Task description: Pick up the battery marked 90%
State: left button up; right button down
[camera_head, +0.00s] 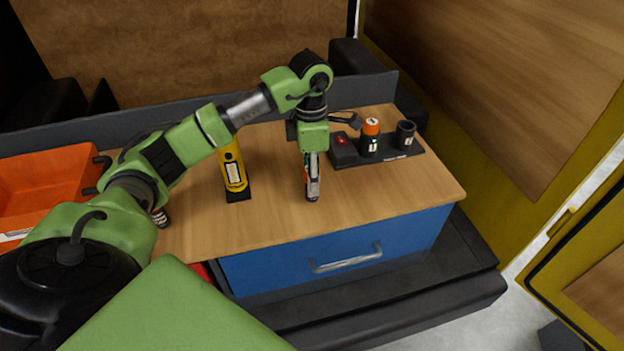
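My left gripper (312,190) points straight down over the middle of the wooden worktop, near its front edge. A small orange and pale patch shows at its fingers; I cannot tell whether that is a held object or part of the gripper. A dark battery with an orange top (371,128) stands upright in a black charger (385,158) to the right of the gripper, apart from it. Its marking is too small to read. A dark striped object (160,217) is partly hidden behind my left arm. My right gripper is not in view.
A yellow device (233,168) stands on a black base left of the gripper. A dark cup-shaped holder (405,135) is at the charger's right end. An orange bin (45,185) is at the far left. A blue drawer (335,252) is under the worktop (420,190), whose front right is clear.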

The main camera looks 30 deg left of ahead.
pick_arm(q)
notch_tip(320, 180, down, 3)
jog(key=shift+s+f+p, duration=0.1)
jog(key=shift+s+p, duration=0.05)
jog(key=shift+p, duration=0.45)
jog(key=shift+f, duration=0.2)
grip_shut()
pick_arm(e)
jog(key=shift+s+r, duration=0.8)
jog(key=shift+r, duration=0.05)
pick_arm(q)
jog(key=shift+r, duration=0.1)
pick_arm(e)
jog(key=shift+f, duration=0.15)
